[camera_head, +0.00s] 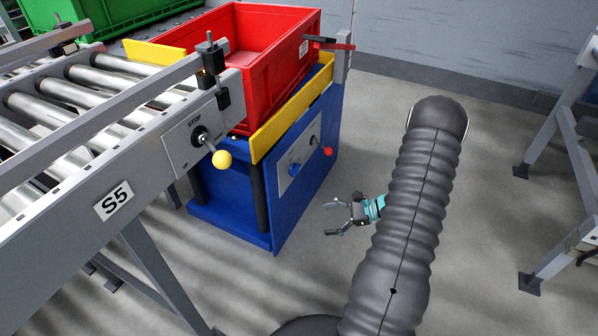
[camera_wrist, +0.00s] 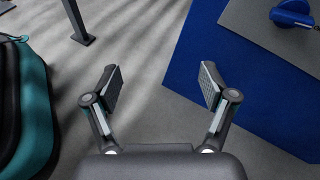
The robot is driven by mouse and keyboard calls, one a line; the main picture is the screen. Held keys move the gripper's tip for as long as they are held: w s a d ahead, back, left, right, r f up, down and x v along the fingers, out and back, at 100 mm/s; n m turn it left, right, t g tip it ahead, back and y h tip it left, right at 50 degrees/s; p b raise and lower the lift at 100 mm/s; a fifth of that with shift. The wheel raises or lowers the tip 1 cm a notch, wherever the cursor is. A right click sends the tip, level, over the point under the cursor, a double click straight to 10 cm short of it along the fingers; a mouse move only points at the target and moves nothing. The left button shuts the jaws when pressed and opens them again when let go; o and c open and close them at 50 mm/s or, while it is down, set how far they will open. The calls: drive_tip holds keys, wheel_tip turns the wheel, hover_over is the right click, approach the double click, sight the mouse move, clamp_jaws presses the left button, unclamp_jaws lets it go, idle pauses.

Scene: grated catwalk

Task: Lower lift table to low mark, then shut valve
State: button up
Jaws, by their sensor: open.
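The lift table has a blue body (camera_head: 232,205) and a yellow-edged top (camera_head: 290,112), with a gap and dark posts between top and base. Its side panel (camera_head: 300,158) carries a lever with a red ball (camera_head: 327,151) and, lower left, a blue valve knob (camera_head: 294,170). The knob also shows at the wrist view's upper right (camera_wrist: 293,12). A red pointer (camera_head: 340,46) is by the grey post (camera_head: 346,30); I cannot make out a low mark. My gripper (camera_head: 331,218) is open and empty, right of the table and below the panel, touching nothing.
A red crate (camera_head: 275,75) stands on the lift table. A roller conveyor (camera_head: 90,95) marked S5 adjoins on the left, with a yellow-ball STOP lever (camera_head: 222,159). A green crate (camera_head: 85,15) is behind. Grey frame legs (camera_head: 560,130) stand right; the floor between is clear.

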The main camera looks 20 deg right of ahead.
drive_tip(key=w+d+f+m+t, duration=0.1)
drive_tip(key=w+d+m+t, duration=0.2)
drive_tip(key=w, duration=0.1)
drive_tip(key=m+t+h, duration=0.1)
drive_tip(key=m+t, duration=0.1)
drive_tip(key=t, duration=0.3)
approach(298, 171)
drive_tip(key=p+x, duration=0.1)
drive_tip(key=x, duration=0.8)
drive_tip(key=shift+w+a, duration=0.15)
drive_tip(key=shift+w, duration=0.2)
drive_tip(key=shift+n, duration=0.3)
drive_tip(key=c, duration=1.2)
